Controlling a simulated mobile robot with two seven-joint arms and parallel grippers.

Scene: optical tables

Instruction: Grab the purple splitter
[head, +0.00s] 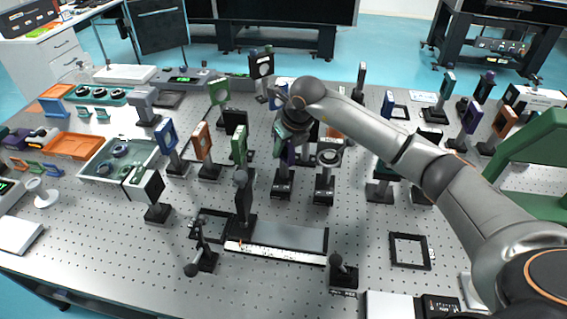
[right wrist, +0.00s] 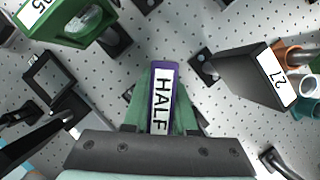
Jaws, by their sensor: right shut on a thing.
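The purple splitter (right wrist: 163,97), a thin upright plate with a white "HALF" label, is between the green fingers of my right gripper (right wrist: 162,105) in the right wrist view. The fingers are shut on its two sides. In the head view, the splitter (head: 291,156) shows as a narrow purple strip above a black base (head: 282,189), in the middle of the optical table. My right gripper (head: 284,138) reaches it from above and hides much of it. I cannot tell whether the base touches the table. My left gripper is not in view.
A green-framed optic (head: 239,145) stands left of the splitter, and a black-based mount (head: 325,185) stands close on its right. In the right wrist view, a black block labelled 27 (right wrist: 250,78) and a green piece (right wrist: 75,20) flank it.

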